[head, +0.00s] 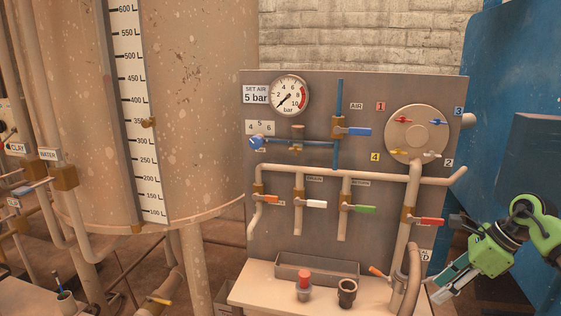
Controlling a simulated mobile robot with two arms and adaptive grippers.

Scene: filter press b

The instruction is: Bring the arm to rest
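My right gripper (440,287), with its green arm, comes in from the right edge, low in front of the right side of the grey valve panel (270,210). Its fingers point down and to the left. I cannot tell whether they are apart or closed, and I see nothing held in them. My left gripper is not in view.
The panel carries a gauge (289,96), several coloured valve handles and a round manifold (418,134). A bench (255,289) below holds a grey tray (316,269), a red-topped part (304,285) and a dark cup (347,292). A large tank (200,110) stands left.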

